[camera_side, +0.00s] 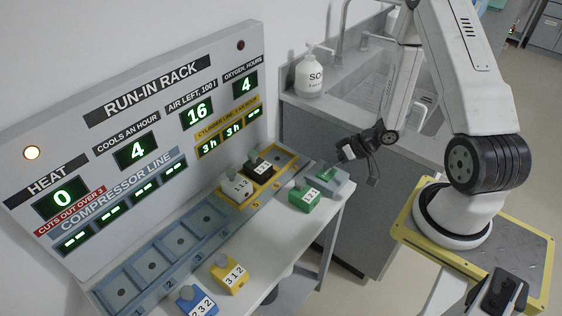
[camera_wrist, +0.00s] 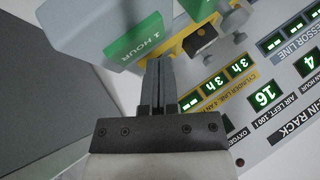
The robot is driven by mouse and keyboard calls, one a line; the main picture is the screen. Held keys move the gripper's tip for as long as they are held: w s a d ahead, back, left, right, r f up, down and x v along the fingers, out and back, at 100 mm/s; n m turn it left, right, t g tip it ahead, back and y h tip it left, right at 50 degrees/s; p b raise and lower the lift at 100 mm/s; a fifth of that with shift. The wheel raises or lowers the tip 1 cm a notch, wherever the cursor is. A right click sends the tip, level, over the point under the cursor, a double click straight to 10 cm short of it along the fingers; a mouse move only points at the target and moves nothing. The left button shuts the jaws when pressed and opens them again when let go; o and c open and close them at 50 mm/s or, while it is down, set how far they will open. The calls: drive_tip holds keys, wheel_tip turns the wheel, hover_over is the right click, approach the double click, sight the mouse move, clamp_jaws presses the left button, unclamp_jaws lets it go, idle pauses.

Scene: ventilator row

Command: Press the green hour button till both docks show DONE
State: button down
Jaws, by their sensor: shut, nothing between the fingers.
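The green hour button (camera_side: 328,174) sits on a grey-blue box at the right end of the rack's shelf. It reads "1 HOUR" in the wrist view (camera_wrist: 137,38). My gripper (camera_side: 372,181) is shut and empty, to the right of the button in the side view and apart from it. In the wrist view its fingers (camera_wrist: 158,66) overlap the box's edge. On the yellow cylinder line, a white block (camera_side: 237,187) and a black block (camera_side: 262,167) stand in docks. The cylinder line displays (camera_side: 229,132) read 3h, 3h and dashes; neither reads DONE.
A green block (camera_side: 304,198) stands just left of the button box. A yellow block (camera_side: 229,274) and a blue block (camera_side: 196,301) stand on the shelf's front. The compressor docks (camera_side: 180,241) are empty. The heat display (camera_side: 63,197) reads 0. A soap bottle (camera_side: 310,76) stands behind.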

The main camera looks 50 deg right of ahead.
sight(329, 172)
drive_tip(key=shift+r, duration=0.15)
drive_tip(key=shift+r, duration=2.35)
drive_tip(key=shift+w, duration=0.1)
drive_tip(key=shift+w+d+r+h, duration=0.1)
drive_tip(key=shift+w+r+h, duration=0.25)
drive_tip(key=shift+w+h, duration=0.15)
drive_tip(key=s+a+r+n+g+h, duration=0.1)
drive_tip(key=s+a+r+g+h, duration=0.1)
drive_tip(key=a+r, duration=0.3)
drive_tip(key=s+a+r+g+h, duration=0.2)
drive_tip(key=a+r, duration=0.4)
drive_tip(key=a, duration=0.2)
drive_tip(key=shift+r+n+g, duration=0.3)
drive_tip(key=shift+n+g, duration=0.1)
idle(3.2)
